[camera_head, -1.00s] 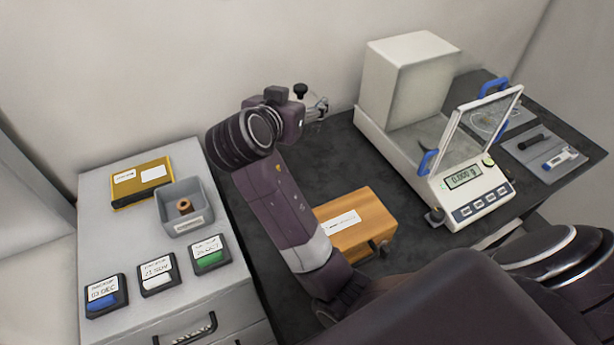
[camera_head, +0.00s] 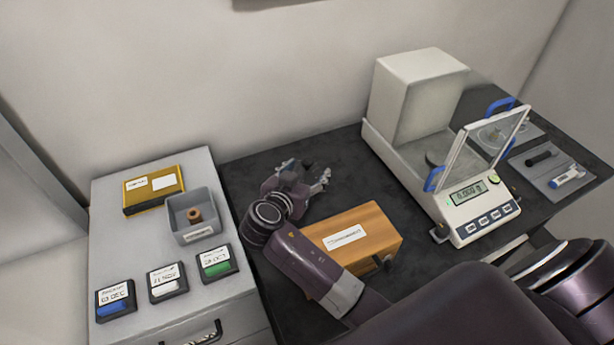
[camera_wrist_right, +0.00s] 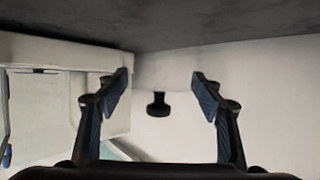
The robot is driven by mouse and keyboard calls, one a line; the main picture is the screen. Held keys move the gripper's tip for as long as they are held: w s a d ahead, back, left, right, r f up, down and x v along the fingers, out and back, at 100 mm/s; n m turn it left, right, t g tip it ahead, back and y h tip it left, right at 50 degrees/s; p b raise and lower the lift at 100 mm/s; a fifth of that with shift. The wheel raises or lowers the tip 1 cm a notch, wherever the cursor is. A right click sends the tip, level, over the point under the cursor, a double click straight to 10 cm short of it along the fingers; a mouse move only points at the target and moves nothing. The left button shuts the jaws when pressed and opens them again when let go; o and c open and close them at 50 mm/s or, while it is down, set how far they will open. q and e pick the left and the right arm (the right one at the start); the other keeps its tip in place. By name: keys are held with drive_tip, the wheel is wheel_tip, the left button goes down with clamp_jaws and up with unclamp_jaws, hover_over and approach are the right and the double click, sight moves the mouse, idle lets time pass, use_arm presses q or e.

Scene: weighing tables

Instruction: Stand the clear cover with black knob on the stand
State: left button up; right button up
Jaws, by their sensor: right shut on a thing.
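My right gripper (camera_head: 312,179) is low over the dark table behind the wooden box in the head view. Its two fingers also show in the right wrist view (camera_wrist_right: 160,92), set wide apart and shut on the clear cover. The cover's black knob (camera_wrist_right: 158,104) shows between the fingers in the right wrist view. The clear walls of the cover hardly show, so its exact tilt and whether it touches anything cannot be told. I cannot make out the stand for sure. My left gripper is not in view.
The wooden box (camera_head: 358,236) stands just in front of my right gripper. A balance (camera_head: 470,220) with an open clear shield and a white housing (camera_head: 415,90) is on the right. A grey cabinet (camera_head: 130,240) with a bin (camera_head: 192,216) is on the left.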

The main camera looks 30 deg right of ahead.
wheel_tip(320, 180, down, 3)
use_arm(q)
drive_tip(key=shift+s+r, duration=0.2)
use_arm(e)
drive_tip(key=o, duration=1.3)
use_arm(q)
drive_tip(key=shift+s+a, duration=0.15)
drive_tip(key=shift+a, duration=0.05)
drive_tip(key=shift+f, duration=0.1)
use_arm(e)
drive_tip(key=shift+a, duration=0.1)
drive_tip(key=shift+s+a+r, duration=0.1)
drive_tip(key=shift+s+a, duration=0.15)
drive_tip(key=shift+s, duration=0.05)
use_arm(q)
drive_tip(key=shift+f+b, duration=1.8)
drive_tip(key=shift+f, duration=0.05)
use_arm(e)
drive_tip(key=shift+r+v, duration=0.1)
drive_tip(key=shift+v, duration=2.7)
drive_tip(key=shift+r+v, duration=0.15)
drive_tip(key=shift+v, duration=2.6)
